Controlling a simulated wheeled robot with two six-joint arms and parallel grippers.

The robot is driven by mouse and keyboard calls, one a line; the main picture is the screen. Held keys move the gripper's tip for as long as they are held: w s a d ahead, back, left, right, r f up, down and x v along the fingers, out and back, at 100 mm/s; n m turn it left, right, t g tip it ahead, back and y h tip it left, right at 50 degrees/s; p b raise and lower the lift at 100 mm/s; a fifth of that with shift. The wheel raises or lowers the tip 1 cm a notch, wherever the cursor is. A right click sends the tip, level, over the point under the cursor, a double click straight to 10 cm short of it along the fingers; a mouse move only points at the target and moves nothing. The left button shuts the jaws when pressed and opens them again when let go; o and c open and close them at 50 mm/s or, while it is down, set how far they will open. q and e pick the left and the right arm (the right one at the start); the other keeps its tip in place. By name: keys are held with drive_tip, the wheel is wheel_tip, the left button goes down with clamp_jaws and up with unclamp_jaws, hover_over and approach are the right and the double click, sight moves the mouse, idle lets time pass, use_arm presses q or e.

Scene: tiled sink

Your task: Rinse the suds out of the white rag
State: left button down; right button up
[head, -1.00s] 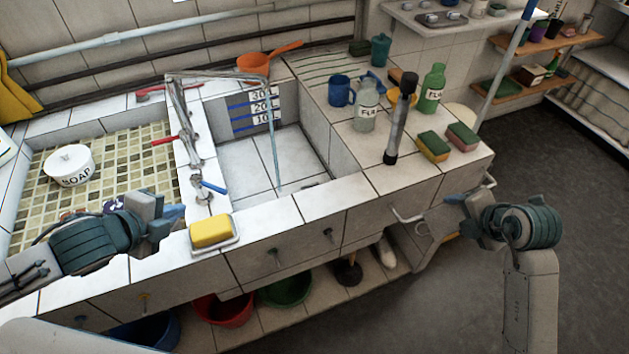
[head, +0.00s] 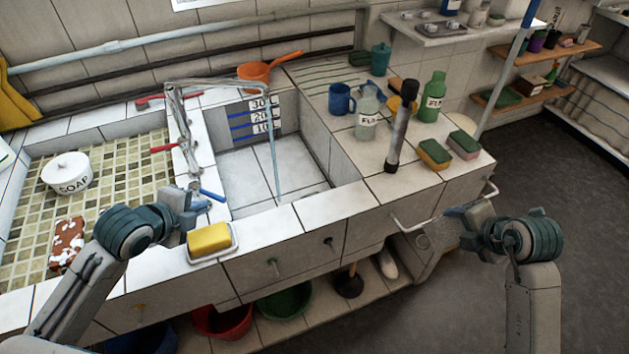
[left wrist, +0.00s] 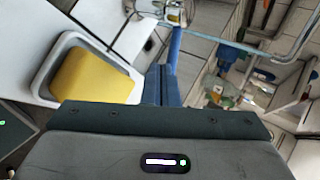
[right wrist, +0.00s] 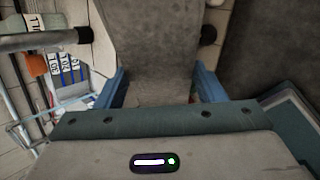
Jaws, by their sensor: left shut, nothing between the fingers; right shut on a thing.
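The sink basin (head: 300,197) has a thin stream, seemingly water, falling from the long spout (head: 215,83). My left gripper (head: 198,208) is shut and empty, close beside the tap's blue lever (head: 212,195); I cannot tell whether they touch. My right gripper (head: 452,211) is at the rail (head: 405,228) on the counter's front right. It is shut on a grey cloth-like thing, which fills the space between its blue fingers in the right wrist view (right wrist: 155,45). I cannot tell whether this is the white rag. A brown-and-white blotched thing (head: 68,243) lies in the mosaic basin.
A yellow sponge on a dish (head: 210,239) sits by my left gripper. A white soap pot (head: 68,173) stands in the mosaic basin. A dark upright cylinder (head: 400,125), bottles (head: 367,113) and two sponges (head: 434,154) crowd the right counter. Buckets (head: 285,302) stand below.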

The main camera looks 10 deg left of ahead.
sight(213, 195)
use_arm(q)
drive_tip(key=shift+w+d+f, duration=0.1)
drive_tip(key=shift+w+d, duration=0.05)
drive_tip(key=shift+w, duration=0.45)
drive_tip(key=shift+w+d+f, duration=0.1)
drive_tip(key=shift+w+d, duration=0.05)
drive_tip(key=shift+w, duration=0.4)
use_arm(e)
drive_tip(key=shift+r, duration=0.3)
